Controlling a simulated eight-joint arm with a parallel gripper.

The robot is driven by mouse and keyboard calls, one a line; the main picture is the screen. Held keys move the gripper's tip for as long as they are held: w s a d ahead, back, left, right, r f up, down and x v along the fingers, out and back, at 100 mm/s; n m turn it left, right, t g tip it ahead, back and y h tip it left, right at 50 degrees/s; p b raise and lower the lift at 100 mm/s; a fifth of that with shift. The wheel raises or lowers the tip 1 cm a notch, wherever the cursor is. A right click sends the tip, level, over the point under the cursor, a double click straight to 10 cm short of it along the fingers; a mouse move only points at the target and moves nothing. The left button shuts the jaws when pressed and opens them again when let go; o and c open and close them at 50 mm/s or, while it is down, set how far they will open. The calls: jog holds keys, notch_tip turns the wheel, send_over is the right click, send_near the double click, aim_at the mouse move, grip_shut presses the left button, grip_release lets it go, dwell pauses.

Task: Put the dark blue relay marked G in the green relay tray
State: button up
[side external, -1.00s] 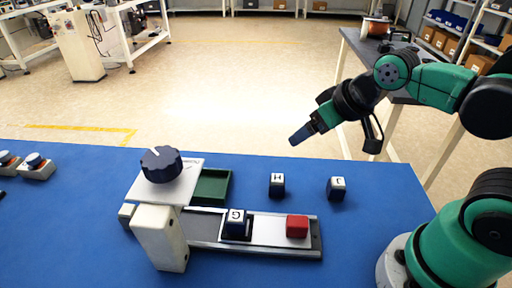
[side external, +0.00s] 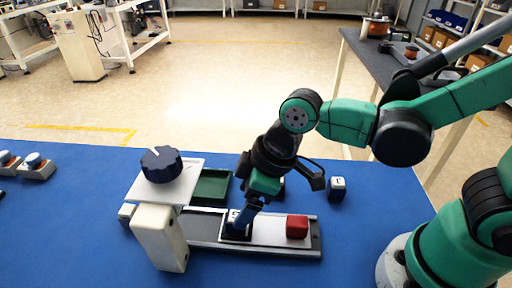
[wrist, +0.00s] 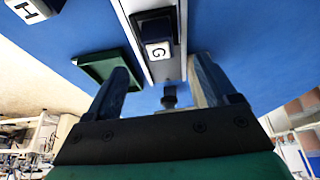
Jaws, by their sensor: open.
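The dark blue relay marked G (side external: 231,230) has a white top and sits on the track of the slide, partly covered by my gripper in the side view. It also shows in the wrist view (wrist: 155,31), ahead of the fingertips and roughly centred between them. My gripper (side external: 241,224) points down at the relay, with its fingers apart; in the wrist view (wrist: 160,66) nothing is clasped between them. Whether a finger touches the relay cannot be told. The green relay tray (side external: 210,187) lies behind the slide, looks empty, and shows in the wrist view (wrist: 91,70).
A red block (side external: 297,227) sits on the track's right part. Relay J (side external: 337,189) stands behind it to the right. Relay H (wrist: 30,10) is mostly hidden behind my gripper in the side view. A white stand with a dark knob (side external: 161,164) rises at the track's left end.

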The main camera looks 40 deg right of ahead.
aim_at(236, 214)
jog(key=shift+x, duration=2.5)
jog(key=shift+d, duration=0.1)
grip_shut()
